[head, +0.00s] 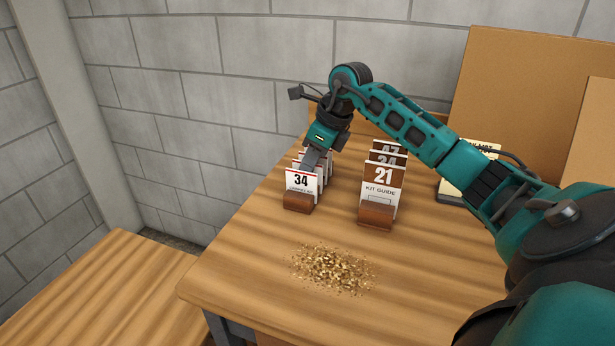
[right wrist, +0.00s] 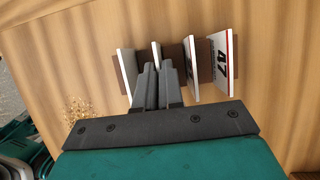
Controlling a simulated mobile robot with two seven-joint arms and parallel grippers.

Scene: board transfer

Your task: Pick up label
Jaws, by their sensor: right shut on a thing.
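A wooden holder (head: 298,203) on the left of the table bears a row of upright white labels; the front one, label 34 (head: 302,181), has a red line. My right gripper (head: 311,162) reaches down into this row from above. In the right wrist view my right gripper (right wrist: 158,82) is shut on a thin white label (right wrist: 156,50), second from the left in the row. Its number is hidden. The label 47 (right wrist: 221,62) stands at the right end there. My left gripper is not in view.
A second wooden holder (head: 376,214) with labels, front one the kit guide 21 (head: 381,186), stands to the right. A pile of golden bits (head: 335,269) lies in front. Brown boards (head: 520,95) lean at the back right. The table's front left is clear.

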